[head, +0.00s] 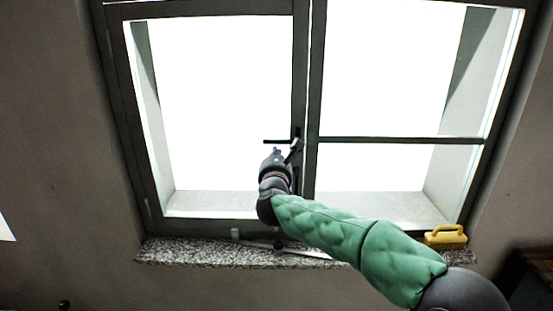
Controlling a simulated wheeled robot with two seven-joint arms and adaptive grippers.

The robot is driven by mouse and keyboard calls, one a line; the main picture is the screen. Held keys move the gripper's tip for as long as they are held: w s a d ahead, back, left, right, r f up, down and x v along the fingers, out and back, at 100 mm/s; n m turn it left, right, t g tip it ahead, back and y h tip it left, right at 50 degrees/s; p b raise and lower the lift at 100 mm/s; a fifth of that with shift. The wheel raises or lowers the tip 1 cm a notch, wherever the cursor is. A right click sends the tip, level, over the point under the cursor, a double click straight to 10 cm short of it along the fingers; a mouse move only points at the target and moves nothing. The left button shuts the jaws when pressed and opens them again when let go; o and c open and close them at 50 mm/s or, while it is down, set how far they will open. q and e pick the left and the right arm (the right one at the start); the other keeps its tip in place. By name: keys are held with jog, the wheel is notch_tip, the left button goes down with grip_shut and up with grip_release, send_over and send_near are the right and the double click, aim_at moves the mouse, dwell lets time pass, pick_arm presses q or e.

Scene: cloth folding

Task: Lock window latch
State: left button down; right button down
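The window (301,60) has a dark frame with a left and a right sash; a narrow bright gap shows between them at the top. A dark latch handle (275,141) sticks out level to the left from the middle stile. My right gripper (286,150) is at the middle stile, just below the latch handle. It is small and dark against the frame, so I cannot tell if it touches the handle or how its fingers stand. My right arm's green sleeve hides part of the sill. My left gripper is not in view.
A speckled stone sill (185,251) runs under the window. A yellow brush (445,237) stands on its right end. A grey flat tool (290,250) lies on the sill near the middle. A dark piece of furniture (530,280) is at the lower right.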

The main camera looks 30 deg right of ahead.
notch_tip(320, 180, up, 9)
jog(key=s+d+m+b, duration=0.2)
jog(key=m+b, duration=1.4)
jog(key=m, duration=0.1)
jog(key=shift+d+g, duration=0.3)
jog(key=shift+g, duration=0.1)
jog(key=shift+w+d, duration=0.15)
jog(key=shift+d, duration=0.1)
dwell(0.4)
dwell(0.3)
